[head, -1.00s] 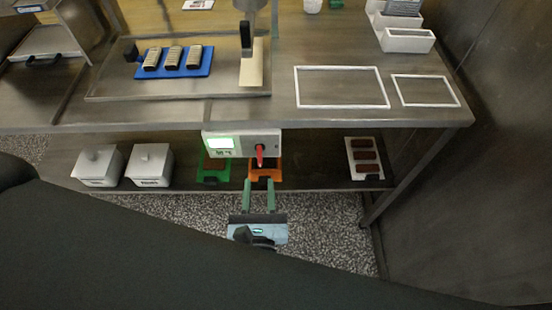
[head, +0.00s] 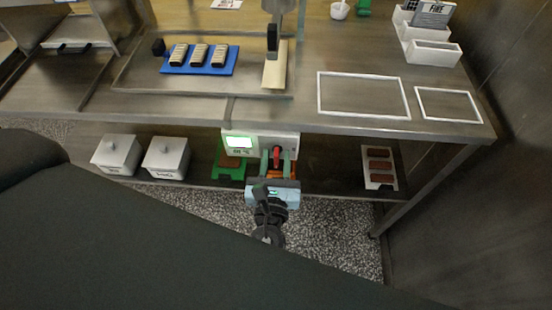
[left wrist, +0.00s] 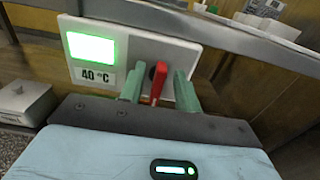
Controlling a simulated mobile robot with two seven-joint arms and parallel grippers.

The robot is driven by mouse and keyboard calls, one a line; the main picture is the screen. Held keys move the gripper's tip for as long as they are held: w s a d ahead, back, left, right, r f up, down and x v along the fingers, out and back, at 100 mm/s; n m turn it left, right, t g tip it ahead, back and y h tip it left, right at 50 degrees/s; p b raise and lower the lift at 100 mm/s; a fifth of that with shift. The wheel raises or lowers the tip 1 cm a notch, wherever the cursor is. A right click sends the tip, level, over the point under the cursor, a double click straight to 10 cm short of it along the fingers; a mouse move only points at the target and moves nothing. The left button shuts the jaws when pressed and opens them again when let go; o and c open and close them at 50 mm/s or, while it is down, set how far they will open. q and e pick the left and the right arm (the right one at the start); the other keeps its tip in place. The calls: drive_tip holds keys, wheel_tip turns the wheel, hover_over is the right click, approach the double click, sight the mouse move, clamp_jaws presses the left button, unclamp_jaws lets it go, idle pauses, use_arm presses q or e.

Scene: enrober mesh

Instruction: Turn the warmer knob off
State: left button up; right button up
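The warmer's control box (head: 257,142) is white and fixed below the front edge of the table. Its green-rimmed screen (head: 239,142) is lit, and a label under it reads 40 °C in the left wrist view (left wrist: 98,76). The red knob (head: 277,153) sits on the right of the box; its handle stands near upright in the left wrist view (left wrist: 158,82). My left gripper (head: 276,163) is open, with one green finger on each side of the knob. Gaps show between fingers and knob. My right gripper is not in view.
On the lower shelf stand two white lidded pots (head: 166,158), a green holder (head: 228,172) and a white tray of brown bars (head: 380,168). The table above carries a blue tray of bars (head: 200,70) and two white frames (head: 362,93).

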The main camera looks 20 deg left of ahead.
use_arm(q)
clamp_jaws()
